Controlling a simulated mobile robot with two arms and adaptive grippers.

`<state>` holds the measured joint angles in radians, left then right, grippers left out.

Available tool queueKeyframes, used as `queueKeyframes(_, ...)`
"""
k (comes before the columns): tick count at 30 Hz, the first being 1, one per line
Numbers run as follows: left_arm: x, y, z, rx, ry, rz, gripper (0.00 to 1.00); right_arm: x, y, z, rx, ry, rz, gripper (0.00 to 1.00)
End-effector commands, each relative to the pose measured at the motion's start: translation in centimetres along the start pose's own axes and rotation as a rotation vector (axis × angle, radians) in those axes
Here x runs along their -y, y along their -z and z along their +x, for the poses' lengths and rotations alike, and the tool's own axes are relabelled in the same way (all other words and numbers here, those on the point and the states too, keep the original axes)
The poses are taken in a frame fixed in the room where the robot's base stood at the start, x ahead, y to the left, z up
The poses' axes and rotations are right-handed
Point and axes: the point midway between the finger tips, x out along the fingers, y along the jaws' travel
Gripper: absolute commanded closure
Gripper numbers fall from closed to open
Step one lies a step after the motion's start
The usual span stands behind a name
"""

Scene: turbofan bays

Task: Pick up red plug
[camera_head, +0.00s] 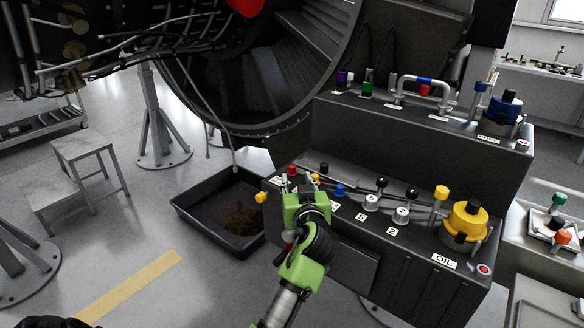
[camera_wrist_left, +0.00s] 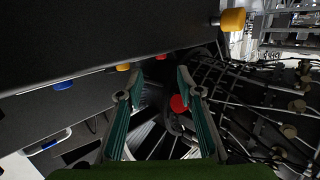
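The red plug (camera_head: 292,170) stands on the lower step of the dark bench, near its left end. My left gripper (camera_head: 303,183) is in front of it in the head view, with its fingertips just below and beside the plug. In the left wrist view the two teal fingers (camera_wrist_left: 157,85) are spread apart with nothing between them. I cannot make out the plug for certain in that view. A round red part (camera_wrist_left: 178,103) shows there against the engine and seems to belong to it. My right gripper is not in view.
Yellow knobs (camera_head: 261,197), a blue knob (camera_head: 340,190) and black-topped levers (camera_head: 381,184) crowd the lower step. A yellow oil cap (camera_head: 465,221) is at its right. A black drip tray (camera_head: 222,212) lies on the floor to the left, below the engine (camera_head: 318,50).

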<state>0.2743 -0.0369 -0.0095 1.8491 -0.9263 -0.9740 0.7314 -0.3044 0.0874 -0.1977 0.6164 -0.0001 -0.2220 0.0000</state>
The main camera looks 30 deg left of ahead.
Motion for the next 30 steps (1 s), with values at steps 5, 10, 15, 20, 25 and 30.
queueKeyframes(5,0.1,0.1,2.5,-0.001,0.002,0.003,0.67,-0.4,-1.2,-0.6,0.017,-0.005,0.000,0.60)
queueKeyframes(10,0.0,0.1,3.4,0.000,0.000,0.002,0.67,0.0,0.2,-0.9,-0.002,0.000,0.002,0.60)
queueKeyframes(15,0.2,0.3,5.8,-0.001,0.002,0.004,0.67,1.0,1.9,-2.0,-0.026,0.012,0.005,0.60)
queueKeyframes(20,0.1,0.1,7.6,-0.001,0.000,0.002,0.67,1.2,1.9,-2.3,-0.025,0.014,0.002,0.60)
queueKeyframes(25,0.1,-0.1,8.1,0.000,0.000,0.000,0.67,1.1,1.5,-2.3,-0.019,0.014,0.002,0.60)
queueKeyframes(30,0.1,-0.2,8.1,0.000,0.000,0.000,0.72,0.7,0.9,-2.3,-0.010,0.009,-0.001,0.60)
